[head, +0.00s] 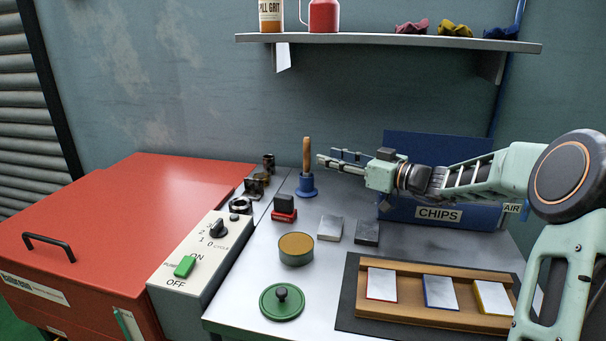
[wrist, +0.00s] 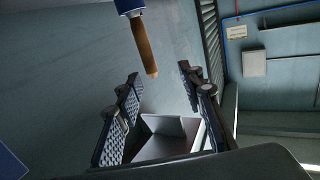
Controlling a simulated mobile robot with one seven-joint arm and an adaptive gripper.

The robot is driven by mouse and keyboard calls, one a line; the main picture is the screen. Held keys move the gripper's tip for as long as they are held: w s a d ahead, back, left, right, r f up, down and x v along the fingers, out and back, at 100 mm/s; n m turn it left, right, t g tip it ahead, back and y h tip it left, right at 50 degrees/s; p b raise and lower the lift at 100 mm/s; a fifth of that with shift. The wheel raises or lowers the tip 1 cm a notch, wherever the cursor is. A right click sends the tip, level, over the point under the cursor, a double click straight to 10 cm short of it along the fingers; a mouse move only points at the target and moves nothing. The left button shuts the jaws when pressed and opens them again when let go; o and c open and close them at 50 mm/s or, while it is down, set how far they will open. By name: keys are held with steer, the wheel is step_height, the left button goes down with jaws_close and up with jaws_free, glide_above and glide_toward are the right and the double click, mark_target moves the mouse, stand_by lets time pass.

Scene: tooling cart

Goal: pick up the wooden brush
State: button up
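The wooden brush (head: 306,155) stands upright on the cart top, with a wooden handle above and a blue base below. In the wrist view the brush (wrist: 144,46) appears inverted, its handle end pointing down between the fingertips. My gripper (head: 326,156) is just to the right of the handle in the head view, lying about level at the handle's height. In the wrist view my gripper (wrist: 158,72) has its two dark padded fingers spread wide with nothing held between them. The handle looks in front of the fingertips; contact is not visible.
A blue CHIPS bin (head: 400,208) stands behind and below my arm. Left are a control box (head: 190,262) and a red lid (head: 130,210). A red-and-black block (head: 284,210), a round tin (head: 296,249) and a green lid (head: 282,303) are nearer. A shelf (head: 390,40) hangs above.

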mark_target(309, 145)
steer(key=w+a, duration=0.1)
steer(key=w, duration=0.1)
steer(key=w+a, duration=0.1)
steer(key=shift+w+a+r, duration=0.3)
steer(key=shift+w+a, duration=0.05)
steer(key=shift+w, duration=0.05)
steer(key=shift+p+x, duration=0.3)
steer(key=shift+x, duration=2.7)
steer(key=shift+w+d, duration=0.15)
steer(key=shift+w, duration=0.05)
steer(key=shift+c, duration=0.7)
jaws_close()
